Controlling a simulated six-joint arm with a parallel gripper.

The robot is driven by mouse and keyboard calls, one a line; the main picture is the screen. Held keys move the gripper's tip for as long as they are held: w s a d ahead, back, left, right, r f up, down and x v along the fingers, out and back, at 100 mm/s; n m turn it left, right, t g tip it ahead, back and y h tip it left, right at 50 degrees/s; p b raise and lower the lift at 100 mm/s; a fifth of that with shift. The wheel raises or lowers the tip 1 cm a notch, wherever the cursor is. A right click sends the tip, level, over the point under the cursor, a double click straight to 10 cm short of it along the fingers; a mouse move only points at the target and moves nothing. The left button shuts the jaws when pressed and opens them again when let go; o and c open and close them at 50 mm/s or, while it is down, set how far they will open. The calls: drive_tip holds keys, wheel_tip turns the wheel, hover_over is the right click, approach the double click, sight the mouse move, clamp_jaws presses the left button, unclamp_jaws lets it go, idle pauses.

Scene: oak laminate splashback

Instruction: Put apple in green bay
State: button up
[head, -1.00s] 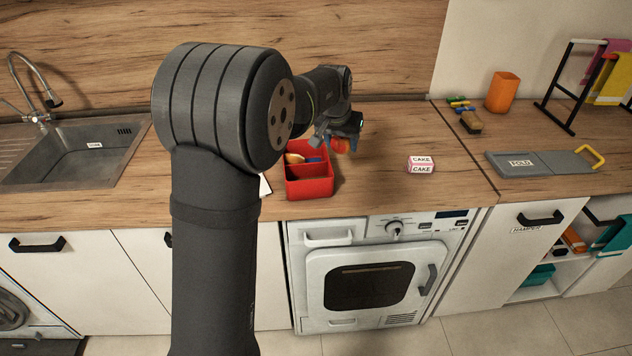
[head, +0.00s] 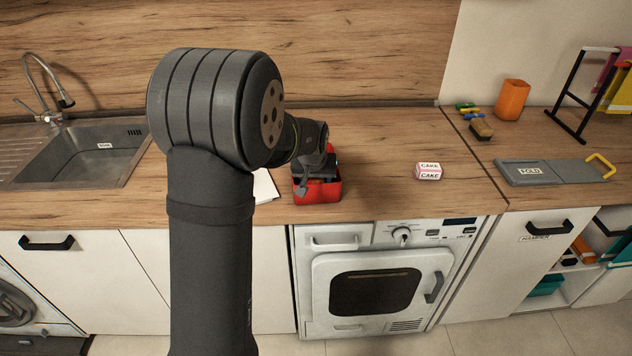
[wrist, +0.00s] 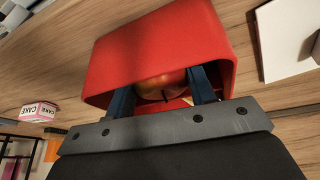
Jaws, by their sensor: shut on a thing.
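The apple (wrist: 158,84), red-orange with a dark stem, shows in the wrist view between the blue fingers of my gripper (wrist: 164,92). The gripper is shut on it. Fingers and apple are within the opening of the red box (wrist: 150,45); whether the apple touches its floor cannot be told. In the head view my gripper (head: 316,186) is over the red box (head: 326,195) and hides most of its inside and the apple. No green bay can be made out; the box's compartments are mostly hidden.
A white sheet (head: 264,187) lies left of the box. A pink-and-white cake box (head: 428,171) stands to the right, with clear counter between. Farther right are a brush (head: 481,128), an orange cup (head: 512,100) and a grey folding board (head: 545,172). The sink (head: 80,155) is left.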

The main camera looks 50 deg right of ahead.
drive_tip(key=shift+f, duration=0.4)
drive_tip(key=shift+f, duration=0.15)
drive_tip(key=o, duration=1)
drive_tip(key=v, duration=1.2)
drive_tip(key=shift+w, duration=0.1)
